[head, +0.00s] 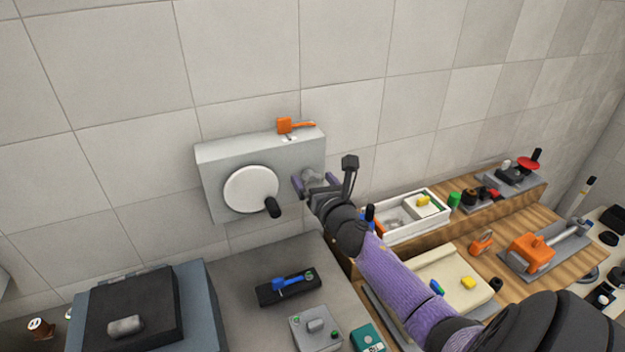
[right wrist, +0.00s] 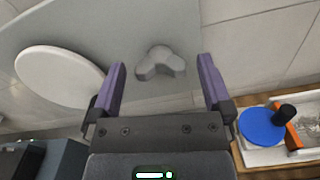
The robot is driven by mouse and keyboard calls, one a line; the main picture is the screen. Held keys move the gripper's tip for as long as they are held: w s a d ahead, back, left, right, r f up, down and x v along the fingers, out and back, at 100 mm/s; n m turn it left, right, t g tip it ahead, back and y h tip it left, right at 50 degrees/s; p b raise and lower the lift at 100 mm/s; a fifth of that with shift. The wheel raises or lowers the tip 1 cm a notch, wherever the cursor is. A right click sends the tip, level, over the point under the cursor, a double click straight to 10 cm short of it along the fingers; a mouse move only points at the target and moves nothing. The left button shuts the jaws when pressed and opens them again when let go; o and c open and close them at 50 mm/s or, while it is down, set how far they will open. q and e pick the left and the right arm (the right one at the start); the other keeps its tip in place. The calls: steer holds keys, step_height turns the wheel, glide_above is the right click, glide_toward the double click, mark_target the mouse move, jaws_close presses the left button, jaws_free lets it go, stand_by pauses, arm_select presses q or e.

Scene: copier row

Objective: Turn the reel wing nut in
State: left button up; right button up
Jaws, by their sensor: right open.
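A grey wing nut (right wrist: 160,63) with rounded lobes sits on the front face of a grey wall box (head: 220,155). It shows in the head view (head: 311,175) partly behind my right gripper. A white round disc (head: 250,188) with a black handle (head: 272,207) is on the same face, left of the nut. My right gripper (head: 312,187) is open in front of the nut. In the right wrist view its two purple fingers (right wrist: 161,88) stand either side of the nut, apart from it. My left gripper is not in view.
An orange tool (head: 290,126) lies on top of the box. A white tray (head: 410,222) and a wooden bench (head: 505,240) with several tools stand to the right. Below are a grey surface (head: 245,265) with a black-and-blue item (head: 290,286) and a dark machine (head: 130,310).

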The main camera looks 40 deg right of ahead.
steer(key=shift+w+d, duration=0.15)
steer(key=shift+w, duration=0.3)
steer(key=c, duration=1.3)
steer(key=shift+o, duration=0.2)
